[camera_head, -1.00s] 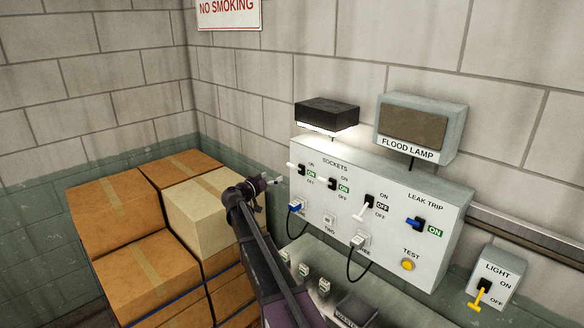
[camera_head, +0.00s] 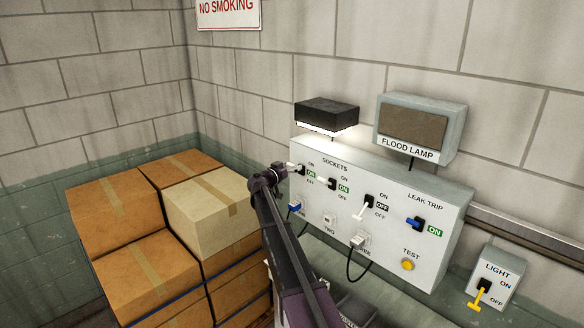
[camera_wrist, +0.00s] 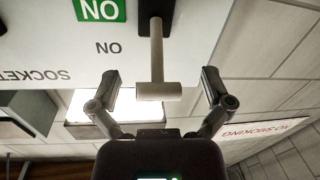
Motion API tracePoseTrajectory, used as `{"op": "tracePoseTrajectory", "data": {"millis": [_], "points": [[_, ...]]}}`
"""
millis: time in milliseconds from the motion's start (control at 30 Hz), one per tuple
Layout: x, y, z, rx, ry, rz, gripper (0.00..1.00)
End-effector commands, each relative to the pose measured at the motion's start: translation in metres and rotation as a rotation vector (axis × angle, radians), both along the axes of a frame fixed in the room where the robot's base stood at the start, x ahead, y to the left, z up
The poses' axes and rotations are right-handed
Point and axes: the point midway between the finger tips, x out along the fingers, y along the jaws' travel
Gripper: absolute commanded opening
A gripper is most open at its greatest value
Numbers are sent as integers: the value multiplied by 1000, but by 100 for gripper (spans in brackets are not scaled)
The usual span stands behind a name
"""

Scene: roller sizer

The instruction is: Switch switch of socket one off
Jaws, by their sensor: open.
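The switch of socket one is the leftmost switch on the grey socket panel (camera_head: 390,232). Its white T-shaped handle (camera_wrist: 158,90) sticks out from a dark base, beside a lit green ON label (camera_wrist: 100,9). In the head view the lit ON label (camera_head: 311,175) also shows beside this switch. My gripper (camera_head: 284,172) is at the panel's left edge, right at this switch and partly covering it. In the wrist view my gripper (camera_wrist: 160,80) is open, with one finger on each side of the handle and visible gaps to both.
Socket two's switch (camera_head: 331,184) is close on the right and reads ON. Socket three's switch (camera_head: 368,203) reads OFF. A blue leak trip switch (camera_head: 415,223) is further right. A black lamp (camera_head: 326,115) hangs just above. Cardboard boxes (camera_head: 145,250) are stacked at left.

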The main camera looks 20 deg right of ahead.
Motion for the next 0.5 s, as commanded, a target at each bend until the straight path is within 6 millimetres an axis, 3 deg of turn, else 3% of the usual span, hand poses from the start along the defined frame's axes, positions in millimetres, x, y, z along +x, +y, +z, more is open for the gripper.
{"op": "tracePoseTrajectory", "data": {"millis": [233, 267, 500], "points": [[0, 0, 0, 0, 0, 1, 100], [0, 0, 0, 0, 0, 1, 94], [0, 0, 0, 0, 0, 1, 22]]}}
